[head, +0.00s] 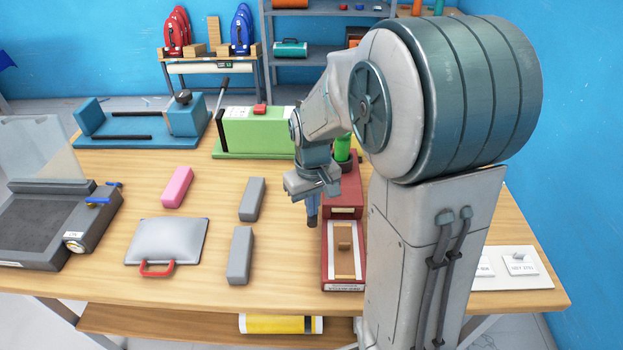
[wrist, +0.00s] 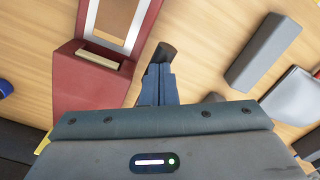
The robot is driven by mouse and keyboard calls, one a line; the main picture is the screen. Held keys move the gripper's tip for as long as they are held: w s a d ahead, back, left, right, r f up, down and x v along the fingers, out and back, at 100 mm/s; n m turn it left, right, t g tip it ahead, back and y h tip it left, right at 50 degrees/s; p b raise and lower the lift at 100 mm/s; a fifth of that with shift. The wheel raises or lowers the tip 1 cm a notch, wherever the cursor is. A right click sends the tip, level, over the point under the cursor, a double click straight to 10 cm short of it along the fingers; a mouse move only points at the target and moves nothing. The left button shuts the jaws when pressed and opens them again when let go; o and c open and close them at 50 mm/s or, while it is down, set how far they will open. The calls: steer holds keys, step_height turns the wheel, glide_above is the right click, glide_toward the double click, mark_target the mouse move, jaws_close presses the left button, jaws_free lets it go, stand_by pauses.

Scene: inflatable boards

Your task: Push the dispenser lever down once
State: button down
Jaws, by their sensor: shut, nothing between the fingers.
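The dark red dispenser (head: 347,198) stands on the wooden table, with a green cylinder (head: 342,148) at its back and a pale-edged tray at its front. In the wrist view its red body (wrist: 88,85) lies left of my fingers. My gripper (head: 312,206) is shut and empty, pointing down just left of the dispenser. In the wrist view my blue fingertips (wrist: 160,72) are together, close to a dark cylindrical end (wrist: 164,51) that looks like the lever's grip. I cannot tell whether they touch. The rest of the lever is hidden.
Grey blocks (head: 252,199) and a grey plate with a red handle (head: 167,241) lie to the left. A green machine (head: 254,131) stands behind, beside a blue one (head: 140,120). White labelled cards (head: 520,264) lie at the right. Table between blocks and dispenser is clear.

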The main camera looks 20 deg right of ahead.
steer(key=shift+r+p, duration=2.4)
steer(key=shift+r, duration=1.1)
steer(key=s+r+m+t, duration=0.1)
steer(key=s+r, duration=0.2)
steer(key=s, duration=0.4)
steer(key=s+r+m+t, duration=0.1)
steer(key=s+r+t, duration=0.1)
steer(key=s+r, duration=0.2)
steer(key=s, duration=0.3)
steer(key=shift+s+a, duration=0.15)
steer(key=shift+s, duration=0.15)
